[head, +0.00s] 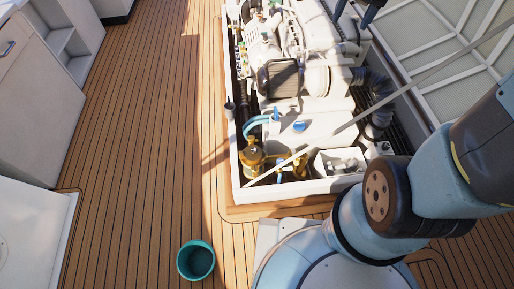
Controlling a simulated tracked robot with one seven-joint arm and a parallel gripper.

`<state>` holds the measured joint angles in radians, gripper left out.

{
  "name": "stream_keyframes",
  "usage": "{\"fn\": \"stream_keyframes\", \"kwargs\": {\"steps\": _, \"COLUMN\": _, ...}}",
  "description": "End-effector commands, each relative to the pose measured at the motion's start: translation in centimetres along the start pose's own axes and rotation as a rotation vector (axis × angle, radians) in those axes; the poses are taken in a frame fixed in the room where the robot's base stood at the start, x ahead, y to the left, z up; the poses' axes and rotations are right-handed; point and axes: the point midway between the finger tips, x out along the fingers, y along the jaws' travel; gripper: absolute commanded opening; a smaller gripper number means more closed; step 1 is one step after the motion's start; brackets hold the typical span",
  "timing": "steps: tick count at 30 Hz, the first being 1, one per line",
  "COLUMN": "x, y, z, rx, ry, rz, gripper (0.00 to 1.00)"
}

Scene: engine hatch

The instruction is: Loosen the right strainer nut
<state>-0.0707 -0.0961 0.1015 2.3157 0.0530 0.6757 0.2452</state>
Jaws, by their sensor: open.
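A brass strainer (254,160) stands in the near left corner of the open engine hatch in the head view. More brass fittings (298,163) sit just to its right, with small blue parts among them. The nuts on the strainer are too small to tell apart, so I cannot pick out the right one. My arm comes in from the lower right and runs out past the right edge of the picture. My gripper is outside the view.
A thin strut (410,85) slants across the hatch from the brass fittings to the upper right. A white bin (342,162) with small parts stands right of the fittings. A teal bucket (196,260) stands on the wooden deck. The deck on the left is clear.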

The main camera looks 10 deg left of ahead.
Motion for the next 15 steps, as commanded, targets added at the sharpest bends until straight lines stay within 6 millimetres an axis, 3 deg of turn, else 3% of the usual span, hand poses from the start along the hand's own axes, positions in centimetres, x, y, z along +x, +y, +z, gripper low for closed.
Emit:
{"fn": "stream_keyframes", "kwargs": {"steps": 7, "x": 7.4, "y": -2.8, "z": -2.2, "rx": 0.043, "ry": -0.088, "rz": -0.010, "gripper": 0.64}}
{"fn": "stream_keyframes", "kwargs": {"steps": 15, "x": 16.1, "y": -5.8, "z": -2.9, "rx": 0.100, "ry": -0.179, "rz": -0.018, "gripper": 0.64}}
